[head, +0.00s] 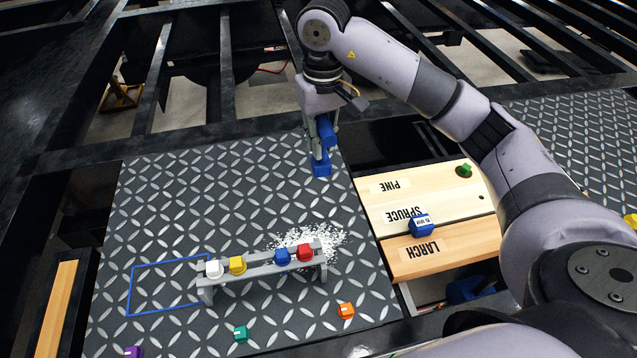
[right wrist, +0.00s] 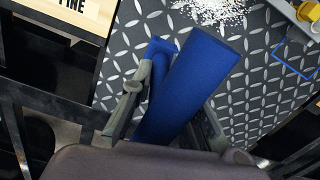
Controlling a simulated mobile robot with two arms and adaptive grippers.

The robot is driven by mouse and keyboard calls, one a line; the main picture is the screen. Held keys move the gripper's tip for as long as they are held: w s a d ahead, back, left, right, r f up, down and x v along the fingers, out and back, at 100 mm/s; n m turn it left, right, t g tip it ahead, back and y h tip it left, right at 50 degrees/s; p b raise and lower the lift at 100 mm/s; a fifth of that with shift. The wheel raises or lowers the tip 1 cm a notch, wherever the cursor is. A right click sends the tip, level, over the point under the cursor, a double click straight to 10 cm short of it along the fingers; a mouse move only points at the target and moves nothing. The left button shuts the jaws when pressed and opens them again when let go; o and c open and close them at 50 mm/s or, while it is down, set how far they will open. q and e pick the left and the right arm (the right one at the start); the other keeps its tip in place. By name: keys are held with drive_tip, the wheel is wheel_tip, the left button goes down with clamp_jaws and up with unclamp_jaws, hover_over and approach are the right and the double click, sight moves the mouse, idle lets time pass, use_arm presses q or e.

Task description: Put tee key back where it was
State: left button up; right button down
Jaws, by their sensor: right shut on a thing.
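My right gripper (head: 319,134) is above the far right part of the diamond-plate panel (head: 190,200). It is shut on a blue piece with a long bar (head: 321,158), which seems to be the tee key. In the right wrist view this blue piece (right wrist: 195,78) sits between the fingers, and its bar points away from the palm. Its lower end is close to the panel; I cannot tell whether it touches. The fingers hide part of it. My left gripper is not in view.
A grey rack (head: 264,272) holds white, yellow, blue and red knobs beside white granules (head: 325,236). A blue outlined rectangle (head: 130,290) lies left of it. Planks (head: 440,255) with a blue block (head: 421,225) and green knob (head: 464,171) are at right. Teal (head: 240,333) and orange (head: 346,310) pieces lie in front.

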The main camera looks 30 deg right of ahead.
sight(320, 161)
drive_tip(key=f, duration=0.2)
drive_tip(key=f+p, duration=0.1)
drive_tip(key=f, duration=0.1)
drive_tip(key=f+p, duration=0.1)
drive_tip(key=f, duration=0.2)
drive_tip(key=shift+a+f, duration=0.1)
drive_tip(key=shift+a, duration=0.15)
drive_tip(key=shift+d+f, duration=0.1)
drive_tip(key=shift+f, duration=0.5)
wheel_tip(320, 161, down, 3)
drive_tip(key=shift+f+p, duration=0.1)
drive_tip(key=shift+p, duration=0.4)
drive_tip(key=shift+f, duration=0.15)
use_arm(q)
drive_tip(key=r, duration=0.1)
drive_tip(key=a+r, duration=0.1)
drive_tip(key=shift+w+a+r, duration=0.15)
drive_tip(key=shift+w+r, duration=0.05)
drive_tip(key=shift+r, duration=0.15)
use_arm(e)
drive_tip(key=shift+f+b, duration=0.2)
drive_tip(key=shift+b, duration=0.15)
drive_tip(key=c, duration=1.6)
unclamp_jaws()
drive_tip(key=shift+c, duration=0.2)
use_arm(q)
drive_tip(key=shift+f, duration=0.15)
use_arm(e)
drive_tip(key=shift+o, duration=0.4)
